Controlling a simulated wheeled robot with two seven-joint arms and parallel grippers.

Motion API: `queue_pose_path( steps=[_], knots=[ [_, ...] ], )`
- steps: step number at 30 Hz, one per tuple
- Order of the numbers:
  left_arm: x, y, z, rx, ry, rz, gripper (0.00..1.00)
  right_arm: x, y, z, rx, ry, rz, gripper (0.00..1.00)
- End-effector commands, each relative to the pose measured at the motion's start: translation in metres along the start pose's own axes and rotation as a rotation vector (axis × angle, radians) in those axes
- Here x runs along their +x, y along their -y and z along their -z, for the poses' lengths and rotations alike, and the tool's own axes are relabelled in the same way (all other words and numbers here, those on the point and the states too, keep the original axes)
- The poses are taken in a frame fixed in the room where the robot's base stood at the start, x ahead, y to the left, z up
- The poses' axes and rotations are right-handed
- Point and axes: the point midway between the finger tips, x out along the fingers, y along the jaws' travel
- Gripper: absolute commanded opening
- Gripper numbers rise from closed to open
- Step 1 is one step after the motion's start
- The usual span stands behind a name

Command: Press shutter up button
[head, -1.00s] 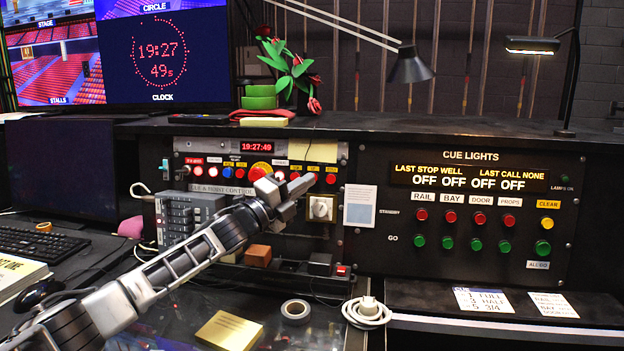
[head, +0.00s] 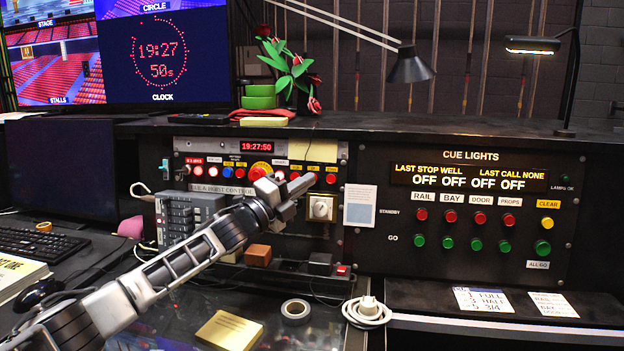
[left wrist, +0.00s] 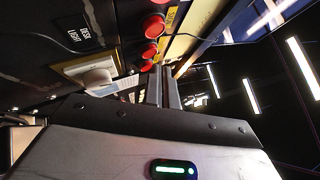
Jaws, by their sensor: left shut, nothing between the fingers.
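A control panel (head: 345,185) on the desk carries a row of lit and red buttons under small labels. Red buttons (head: 331,178) with yellow labels sit at its right end; their labels are too small to read, so I cannot tell which is shutter up. My left gripper (head: 311,179) is shut and empty, its tips in front of this right end of the row and hiding part of it. In the left wrist view the gripper fingers (left wrist: 163,86) point toward several red buttons (left wrist: 150,50) beside yellow labels. I cannot tell whether the tips touch one.
A desk light knob (head: 320,208) on a cream plate is just below the gripper. The cue lights panel (head: 460,215) is to the right. A lamp (head: 410,68) hangs above. Tape (head: 296,311) lies on the desk.

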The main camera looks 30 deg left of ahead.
Motion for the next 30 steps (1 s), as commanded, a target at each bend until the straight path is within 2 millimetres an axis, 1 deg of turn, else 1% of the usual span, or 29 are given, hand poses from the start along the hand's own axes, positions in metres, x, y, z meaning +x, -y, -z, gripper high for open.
queue_pose_path(
  steps=[19,30],
  knots=[
    [0.0002,-0.0001,-0.0002,0.000,0.000,0.000,0.00,-0.0012,-0.0010,-0.0028,-0.007,0.006,0.001,0.59],
    [0.0063,-0.0043,-0.0040,0.000,-0.001,0.001,0.00,-0.0008,-0.0015,-0.0035,-0.009,0.007,0.001,0.59]
  ],
)
